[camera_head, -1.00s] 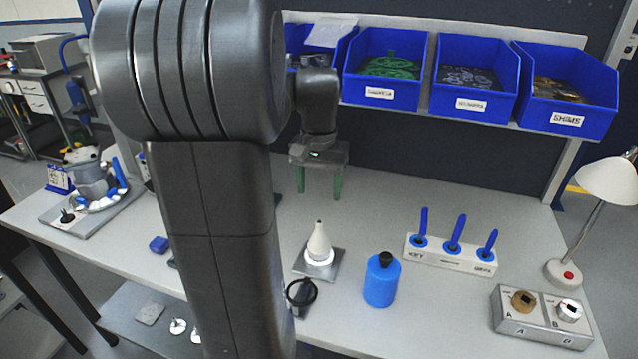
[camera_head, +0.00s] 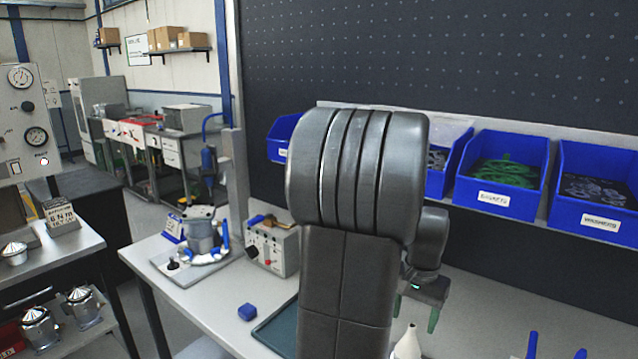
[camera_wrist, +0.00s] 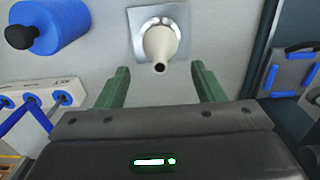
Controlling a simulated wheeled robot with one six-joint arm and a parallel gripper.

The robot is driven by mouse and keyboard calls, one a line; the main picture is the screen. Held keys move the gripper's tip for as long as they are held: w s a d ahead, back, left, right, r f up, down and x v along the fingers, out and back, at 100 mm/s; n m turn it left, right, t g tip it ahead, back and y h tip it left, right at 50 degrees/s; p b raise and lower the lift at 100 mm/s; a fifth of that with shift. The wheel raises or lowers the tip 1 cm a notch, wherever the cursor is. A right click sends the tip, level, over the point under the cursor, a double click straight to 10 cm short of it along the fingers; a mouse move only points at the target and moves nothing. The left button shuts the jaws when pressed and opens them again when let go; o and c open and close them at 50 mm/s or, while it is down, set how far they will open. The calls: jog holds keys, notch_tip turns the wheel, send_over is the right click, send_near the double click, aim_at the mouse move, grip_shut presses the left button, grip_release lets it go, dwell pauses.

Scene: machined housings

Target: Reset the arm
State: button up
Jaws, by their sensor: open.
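My gripper (camera_head: 420,310) hangs from my dark arm above the workbench in the head view, to the right of the large arm link. In the wrist view my gripper (camera_wrist: 160,88) has its two green fingers well apart with nothing between them. A cream cone-shaped nozzle (camera_wrist: 160,42) stands on a square metal plate (camera_wrist: 137,20) just beyond the fingertips, not touched. In the head view only the top of the nozzle (camera_head: 408,343) shows at the bottom edge. My arm hides part of the bench and the bins behind it.
Blue bins (camera_head: 502,175) line a shelf behind the bench. The wrist view shows a blue bottle (camera_wrist: 55,28) and a blue-handled tool rack (camera_wrist: 42,100).

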aim_at(412, 326)
notch_tip(412, 326, down, 6)
jog(key=shift+f, duration=0.1)
jog(key=shift+r+p, duration=0.3)
jog(key=shift+r, duration=0.05)
jog(key=shift+f+b, duration=0.25)
jog(key=shift+b, duration=0.1)
notch_tip(412, 326, up, 14)
notch_tip(412, 326, down, 14)
jog(key=shift+s+r, duration=0.1)
notch_tip(412, 326, up, 7)
jog(key=p, duration=0.5)
jog(key=shift+f, duration=0.2)
jog(key=shift+f, duration=0.1)
